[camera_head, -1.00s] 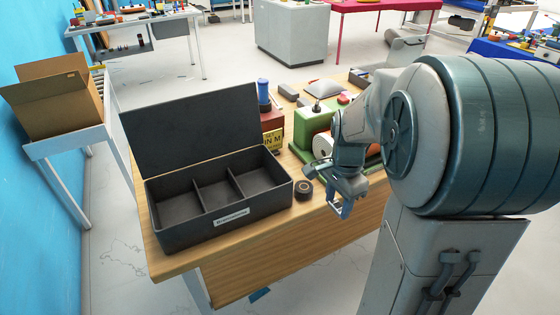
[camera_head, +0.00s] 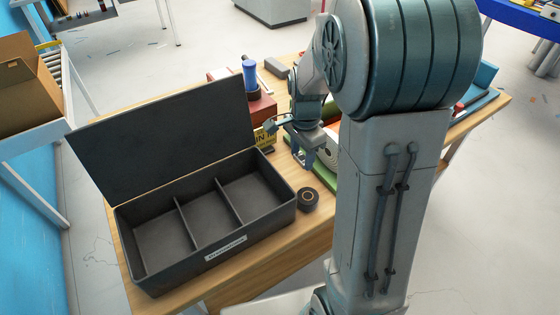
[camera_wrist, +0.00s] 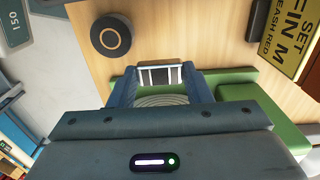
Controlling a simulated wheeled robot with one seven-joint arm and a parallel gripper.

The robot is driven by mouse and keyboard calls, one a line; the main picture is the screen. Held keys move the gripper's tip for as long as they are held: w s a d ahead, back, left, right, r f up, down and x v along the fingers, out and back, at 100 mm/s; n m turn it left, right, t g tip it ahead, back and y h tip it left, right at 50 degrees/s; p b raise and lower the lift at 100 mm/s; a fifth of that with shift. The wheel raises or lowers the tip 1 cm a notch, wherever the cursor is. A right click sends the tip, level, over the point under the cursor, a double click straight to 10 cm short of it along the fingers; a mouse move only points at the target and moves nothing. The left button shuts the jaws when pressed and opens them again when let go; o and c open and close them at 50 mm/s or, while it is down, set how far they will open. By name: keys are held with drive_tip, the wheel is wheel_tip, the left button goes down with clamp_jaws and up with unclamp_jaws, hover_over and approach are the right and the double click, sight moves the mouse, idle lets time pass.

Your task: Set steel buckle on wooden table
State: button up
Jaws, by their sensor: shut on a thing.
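My gripper (camera_head: 303,148) is shut on the steel buckle, a small pale metal frame with crossbars. In the wrist view the buckle (camera_wrist: 160,67) sits between the two fingertips (camera_wrist: 160,78). The wooden table (camera_head: 270,245) lies below, and its bare top also shows in the wrist view (camera_wrist: 190,30). My gripper is over the table, near a green base plate (camera_wrist: 240,74) and behind a black tape roll. The buckle appears held above the surface; the exact gap cannot be told.
An open black box (camera_head: 205,257) with three compartments fills the table's left side, its lid raised. The black tape roll (camera_head: 309,200) sits beside it.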

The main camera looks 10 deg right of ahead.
hover_over(280, 171)
wheel_tip(280, 171, down, 4)
drive_tip(key=shift+s+r+p, duration=0.1)
drive_tip(key=shift+s+p, duration=0.05)
drive_tip(key=shift+p, duration=0.15)
drive_tip(key=shift+f, duration=2.1)
drive_tip(key=shift+f, duration=0.2)
drive_tip(key=o, duration=1)
drive_tip(key=shift+c, duration=0.2)
drive_tip(key=shift+r, duration=0.1)
